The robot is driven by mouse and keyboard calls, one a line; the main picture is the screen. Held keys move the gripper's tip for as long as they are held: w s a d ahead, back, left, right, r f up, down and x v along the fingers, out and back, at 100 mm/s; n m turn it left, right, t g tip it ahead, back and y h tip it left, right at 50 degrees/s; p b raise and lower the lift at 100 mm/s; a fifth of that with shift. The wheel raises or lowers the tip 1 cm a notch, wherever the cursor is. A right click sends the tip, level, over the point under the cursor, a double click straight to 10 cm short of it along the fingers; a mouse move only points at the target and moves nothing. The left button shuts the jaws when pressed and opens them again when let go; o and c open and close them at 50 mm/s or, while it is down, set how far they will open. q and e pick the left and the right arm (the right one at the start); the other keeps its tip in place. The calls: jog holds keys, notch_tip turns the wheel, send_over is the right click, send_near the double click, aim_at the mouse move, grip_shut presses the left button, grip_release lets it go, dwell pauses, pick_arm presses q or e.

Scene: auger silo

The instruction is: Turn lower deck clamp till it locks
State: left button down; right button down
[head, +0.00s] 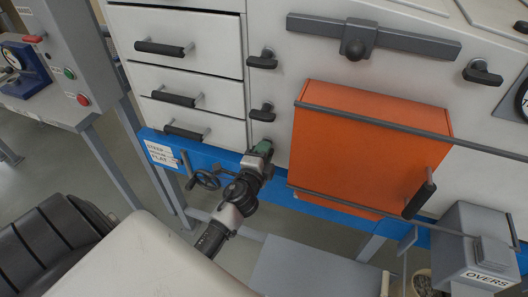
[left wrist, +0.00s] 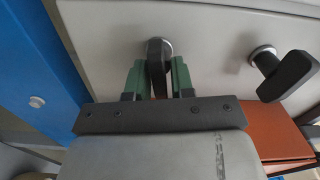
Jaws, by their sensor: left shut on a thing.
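The lower deck clamp (left wrist: 155,55) is a small black lever on a round metal pivot, set in the pale machine panel. In the left wrist view it stands between the two green fingers of my left gripper (left wrist: 157,80), which is shut on it. In the head view my left gripper (head: 264,149) reaches the panel just above the blue rail and hides most of this clamp. Another black clamp (head: 262,112) sits just above it in the head view. It also shows at the right of the left wrist view (left wrist: 287,74). My right gripper is in neither view.
An orange box (head: 360,145) with a black handle stands out from the panel right of my gripper, with grey rods across it. A handwheel (head: 206,180) is left of my gripper by the blue rail (head: 225,161). Drawers (head: 185,50) with black handles are above left.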

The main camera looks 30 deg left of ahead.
pick_arm(q)
jog(key=shift+f+m, duration=0.15)
jog(key=shift+m, duration=0.65)
jog(key=c, duration=1.2)
grip_release()
jog(key=shift+o, duration=0.2)
jog(key=b+v, duration=0.2)
jog(key=v, duration=0.9)
jog(key=shift+b, duration=0.35)
jog(key=shift+a, duration=0.1)
